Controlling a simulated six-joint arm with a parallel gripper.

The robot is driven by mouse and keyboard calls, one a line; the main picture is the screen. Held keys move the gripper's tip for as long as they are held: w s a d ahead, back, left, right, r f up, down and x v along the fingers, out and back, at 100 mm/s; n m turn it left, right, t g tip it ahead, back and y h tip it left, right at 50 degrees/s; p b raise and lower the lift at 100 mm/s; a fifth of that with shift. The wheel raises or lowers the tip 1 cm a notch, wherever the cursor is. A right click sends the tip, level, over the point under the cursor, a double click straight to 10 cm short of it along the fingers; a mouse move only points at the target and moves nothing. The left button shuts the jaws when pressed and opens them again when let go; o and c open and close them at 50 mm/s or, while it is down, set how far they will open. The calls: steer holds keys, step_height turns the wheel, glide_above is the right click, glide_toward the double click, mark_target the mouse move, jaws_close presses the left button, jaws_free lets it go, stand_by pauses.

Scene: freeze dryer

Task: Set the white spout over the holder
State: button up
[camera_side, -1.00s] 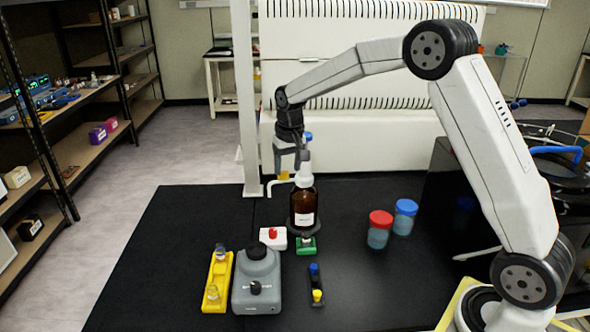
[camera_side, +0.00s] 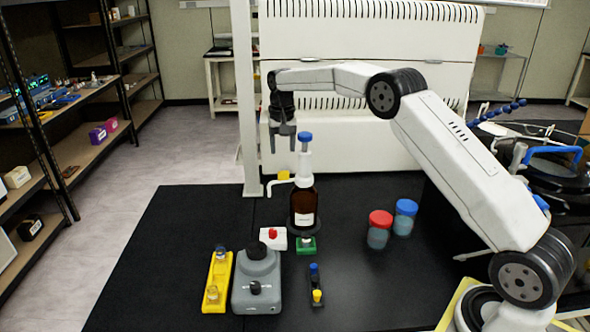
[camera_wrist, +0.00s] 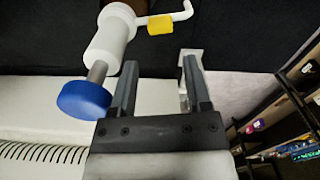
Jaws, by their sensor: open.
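A brown bottle (camera_side: 303,203) with a white pump top (camera_side: 304,165) and a blue knob (camera_side: 305,137) stands upright on the black table. Its white spout (camera_side: 277,182) sticks out to the left, with a yellow piece (camera_side: 284,175) on it. The wrist view also shows the spout (camera_wrist: 184,12), the yellow piece (camera_wrist: 160,25) and the blue knob (camera_wrist: 84,100). My gripper (camera_side: 283,150) is open and empty, above the spout and left of the pump, apart from both. A yellow holder (camera_side: 211,300) with small vials stands at front left. A small dark holder (camera_side: 315,283) carries blue-capped and yellow-capped items.
A grey device (camera_side: 257,282) stands beside the yellow holder. A white block with a red button (camera_side: 272,237) and a green block (camera_side: 306,246) sit before the bottle. Red-lidded (camera_side: 380,228) and blue-lidded (camera_side: 405,215) jars stand right. A white post (camera_side: 246,100) rises behind.

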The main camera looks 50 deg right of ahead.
steer(key=shift+f, duration=3.9)
jaws_close()
